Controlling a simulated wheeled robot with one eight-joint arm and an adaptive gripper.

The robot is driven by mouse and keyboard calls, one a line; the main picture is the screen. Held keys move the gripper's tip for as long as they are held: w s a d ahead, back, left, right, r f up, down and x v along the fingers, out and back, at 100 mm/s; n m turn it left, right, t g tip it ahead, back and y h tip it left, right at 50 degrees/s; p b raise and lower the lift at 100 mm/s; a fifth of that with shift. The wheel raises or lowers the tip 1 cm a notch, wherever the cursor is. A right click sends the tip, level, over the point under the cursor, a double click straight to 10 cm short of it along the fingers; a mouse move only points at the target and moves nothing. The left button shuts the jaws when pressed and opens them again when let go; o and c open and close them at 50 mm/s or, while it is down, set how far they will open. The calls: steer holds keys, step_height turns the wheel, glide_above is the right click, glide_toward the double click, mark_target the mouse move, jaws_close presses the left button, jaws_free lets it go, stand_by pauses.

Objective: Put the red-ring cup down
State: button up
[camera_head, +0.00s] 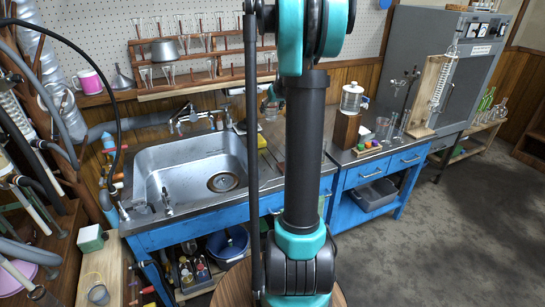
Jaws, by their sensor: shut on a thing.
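I cannot make out a red-ring cup in the head view. My arm rises through the middle of the picture and hides part of the counter behind it. My gripper does not show clearly; the arm's far end is out of the frame or behind its own links. What the gripper holds cannot be seen.
A steel sink (190,172) is set in the blue bench left of my arm. On the right counter stand a glass jar (351,98) on a wooden block (345,130), a clear beaker (383,128) and a wooden-backed glass apparatus (432,95). A pink mug (88,80) sits at the upper left.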

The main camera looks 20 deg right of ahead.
steer(key=shift+d, duration=0.25)
step_height(320, 180, down, 20)
steer(key=shift+r, duration=0.25)
stand_by(0.3)
steer(key=o, duration=1.1)
steer(key=shift+f, duration=0.1)
